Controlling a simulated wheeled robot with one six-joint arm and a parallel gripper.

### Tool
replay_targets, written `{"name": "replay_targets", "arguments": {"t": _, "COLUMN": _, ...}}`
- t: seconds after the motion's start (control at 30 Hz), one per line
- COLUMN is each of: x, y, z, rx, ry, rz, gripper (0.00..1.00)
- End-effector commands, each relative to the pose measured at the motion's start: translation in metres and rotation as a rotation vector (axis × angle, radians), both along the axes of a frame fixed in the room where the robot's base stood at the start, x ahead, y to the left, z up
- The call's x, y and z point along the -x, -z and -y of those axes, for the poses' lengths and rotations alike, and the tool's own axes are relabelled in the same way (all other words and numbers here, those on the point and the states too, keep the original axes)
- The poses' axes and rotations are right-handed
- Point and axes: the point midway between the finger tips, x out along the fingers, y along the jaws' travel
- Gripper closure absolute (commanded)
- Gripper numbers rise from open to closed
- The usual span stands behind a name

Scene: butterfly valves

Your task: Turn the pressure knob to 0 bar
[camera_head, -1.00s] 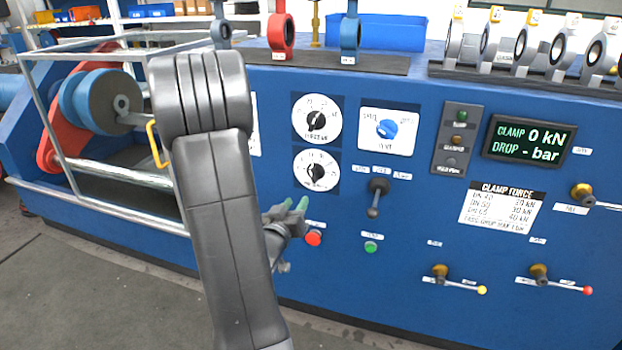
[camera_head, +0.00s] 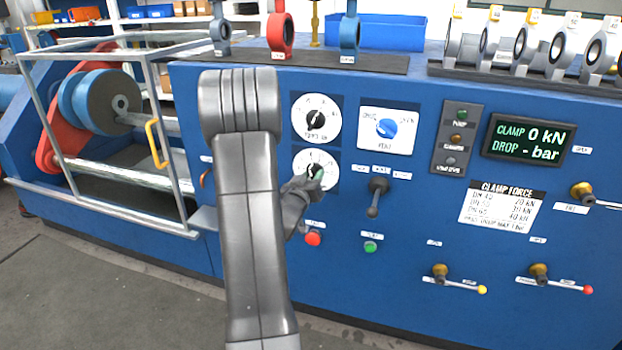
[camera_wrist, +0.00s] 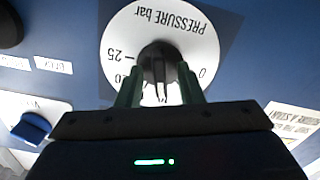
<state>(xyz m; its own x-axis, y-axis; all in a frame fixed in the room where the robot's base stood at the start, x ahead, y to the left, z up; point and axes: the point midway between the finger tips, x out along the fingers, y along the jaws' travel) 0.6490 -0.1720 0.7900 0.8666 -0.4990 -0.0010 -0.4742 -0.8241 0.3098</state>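The pressure dial is the lower white round dial (camera_head: 308,160) on the blue panel. In the wrist view the same dial (camera_wrist: 199,45) appears upside down, with "PRESSURE bar", 25, part of 20 and 0 legible. Its black knob (camera_wrist: 157,58) stands at the dial's middle. My gripper (camera_wrist: 158,80) has its green fingers apart, one on each side of the knob's near part; contact cannot be told. In the head view my gripper (camera_head: 312,177) is at the lower right of this dial, partly covering it. The knob's exact pointer setting is unclear.
A second white dial (camera_head: 316,118) sits just above. A blue vent knob (camera_head: 387,128) is to the right, a black lever (camera_head: 377,197) below it. A red button (camera_head: 313,238) and green button (camera_head: 370,247) are lower. The display (camera_head: 528,140) reads CLAMP 0 kN, DROP - bar.

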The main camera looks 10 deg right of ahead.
Motion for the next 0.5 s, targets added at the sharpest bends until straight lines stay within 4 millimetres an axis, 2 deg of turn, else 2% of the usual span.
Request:
{"name": "replay_targets", "arguments": {"t": 0.23, "x": -0.0005, "y": -0.0003, "z": 0.0001, "rx": 0.0, "ry": 0.0, "rz": 0.0, "gripper": 0.68}}
{"name": "replay_targets", "arguments": {"t": 0.4, "x": -0.0004, "y": -0.0003, "z": 0.0, "rx": 0.0, "ry": 0.0, "rz": 0.001, "gripper": 1.0}}
{"name": "replay_targets", "arguments": {"t": 0.5, "x": -0.0004, "y": -0.0003, "z": 0.0, "rx": 0.0, "ry": 0.0, "rz": 0.001, "gripper": 1.0}}
